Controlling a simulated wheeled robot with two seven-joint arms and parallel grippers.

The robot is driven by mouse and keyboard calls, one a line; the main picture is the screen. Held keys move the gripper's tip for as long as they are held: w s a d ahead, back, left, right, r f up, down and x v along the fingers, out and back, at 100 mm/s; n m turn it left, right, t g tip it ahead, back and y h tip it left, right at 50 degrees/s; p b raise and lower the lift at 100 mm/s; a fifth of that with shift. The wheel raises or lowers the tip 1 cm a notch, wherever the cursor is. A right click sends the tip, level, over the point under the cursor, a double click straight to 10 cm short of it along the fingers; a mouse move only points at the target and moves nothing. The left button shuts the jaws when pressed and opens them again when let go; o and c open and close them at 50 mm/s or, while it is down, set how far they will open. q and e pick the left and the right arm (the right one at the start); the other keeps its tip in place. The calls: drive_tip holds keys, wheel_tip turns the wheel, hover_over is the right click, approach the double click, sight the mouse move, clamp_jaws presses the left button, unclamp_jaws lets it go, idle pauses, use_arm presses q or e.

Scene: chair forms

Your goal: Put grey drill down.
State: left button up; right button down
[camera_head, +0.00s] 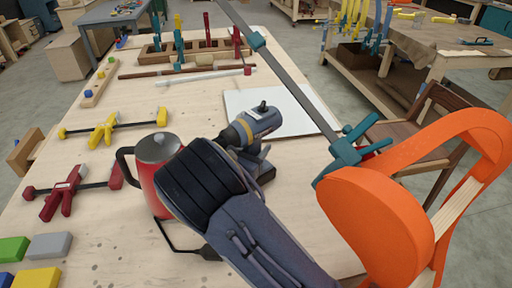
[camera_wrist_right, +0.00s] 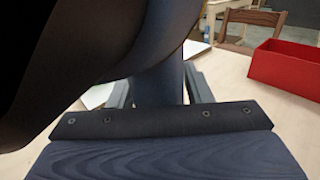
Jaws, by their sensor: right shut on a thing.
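The grey drill (camera_head: 258,124), with a yellow band and black chuck, shows in the head view just beyond my right wrist, upright over the workbench (camera_head: 90,220). My right gripper (camera_wrist_right: 160,92) is shut on its handle. In the right wrist view the dark drill body (camera_wrist_right: 110,50) fills the upper left, and its handle passes between the fingers. My wrist hides part of the drill and the fingers in the head view. I cannot tell whether the drill's base touches the bench. My left gripper is not in view.
A red pot (camera_head: 157,165) with a grey lid stands left of my wrist. A white board (camera_head: 285,112) lies behind the drill. An orange chair form (camera_head: 385,220) with a teal bar clamp (camera_head: 345,150) is at right. Clamps (camera_head: 68,190) lie at left. A red box (camera_wrist_right: 288,68) shows in the wrist view.

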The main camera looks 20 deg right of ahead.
drive_tip(key=shift+s+f, duration=0.15)
drive_tip(key=shift+f, duration=0.25)
drive_tip(key=c, duration=1)
unclamp_jaws()
drive_tip(key=shift+f, duration=0.25)
drive_tip(key=shift+o, duration=1.4)
drive_tip(key=shift+r, duration=0.15)
